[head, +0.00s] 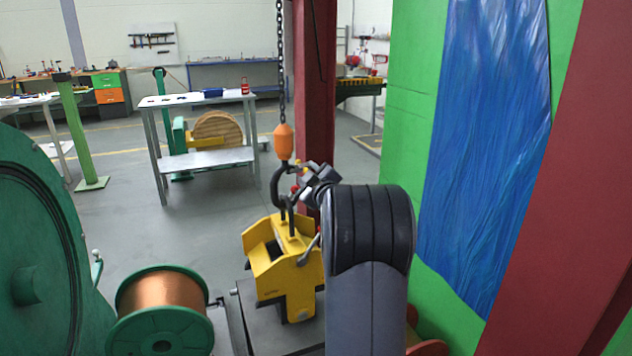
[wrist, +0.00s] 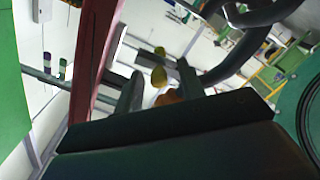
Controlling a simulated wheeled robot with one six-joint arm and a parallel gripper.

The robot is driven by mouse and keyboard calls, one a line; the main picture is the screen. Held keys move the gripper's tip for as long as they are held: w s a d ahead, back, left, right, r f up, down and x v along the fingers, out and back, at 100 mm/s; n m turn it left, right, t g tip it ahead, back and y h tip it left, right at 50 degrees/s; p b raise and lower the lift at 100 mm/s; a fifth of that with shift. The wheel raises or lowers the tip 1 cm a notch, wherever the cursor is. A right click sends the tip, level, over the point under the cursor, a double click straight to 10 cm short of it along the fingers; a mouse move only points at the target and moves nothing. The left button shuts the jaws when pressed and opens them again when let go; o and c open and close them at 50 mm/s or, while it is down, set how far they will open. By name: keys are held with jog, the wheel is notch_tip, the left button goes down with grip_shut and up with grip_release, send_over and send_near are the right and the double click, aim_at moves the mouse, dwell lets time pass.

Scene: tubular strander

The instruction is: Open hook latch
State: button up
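A dark hook (head: 276,188) hangs under an orange block (head: 284,142) on a chain. It engages a dark shackle on the yellow lifting clamp (head: 284,262). In the wrist view, the dark curved hook or shackle (wrist: 240,52) lies to the right of my fingers. My gripper (head: 303,181) is close to the right side of the hook, with small yellow and red spots at its tips. The latch itself is not clearly visible.
A copper wire spool (head: 162,305) and a large green wheel (head: 30,260) stand at left. A red column (head: 315,90) rises behind the hook. A green wall with blue sheeting (head: 485,130) is at right. A workbench (head: 198,100) stands behind, with open floor around it.

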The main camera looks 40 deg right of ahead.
jog(key=v, duration=1)
jog(key=shift+d+r, duration=0.1)
jog(key=shift+d, duration=0.05)
jog(key=shift+a+x, duration=0.1)
jog(key=shift+x, duration=2.55)
jog(key=shift+a+x, duration=0.15)
jog(key=shift+x, duration=2.5)
